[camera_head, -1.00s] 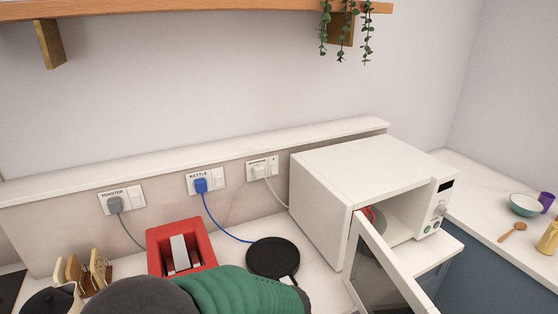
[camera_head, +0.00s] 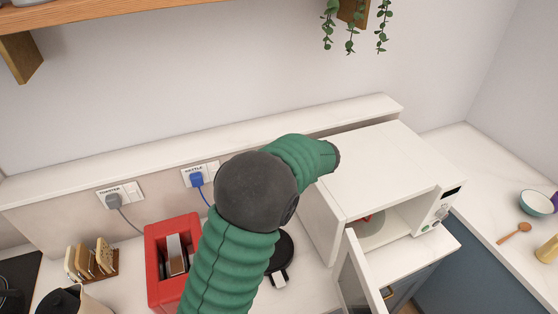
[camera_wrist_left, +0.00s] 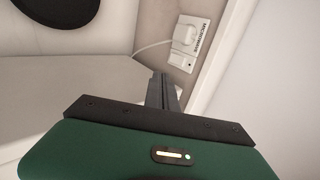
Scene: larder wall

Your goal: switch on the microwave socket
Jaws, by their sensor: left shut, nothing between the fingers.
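The microwave socket (camera_wrist_left: 192,44) shows in the left wrist view as a white wall plate lettered MICROWAVE, with a white plug (camera_wrist_left: 184,34) and cord in it. Its white rocker switch (camera_wrist_left: 178,61) is beside the plug, on the side nearer my fingers. My left gripper (camera_wrist_left: 161,78) is shut and empty, its fingertips just short of the plate in the picture. No contact with the switch shows. In the head view my left arm covers this socket, and the gripper itself is hidden.
The white microwave (camera_head: 385,165) stands at the right with its door (camera_head: 357,275) open. The kettle socket (camera_head: 196,177) has a blue plug, the toaster socket (camera_head: 121,196) a grey one. A red toaster (camera_head: 160,270) and black round base (camera_head: 283,250) stand below; a ledge (camera_head: 250,135) runs above.

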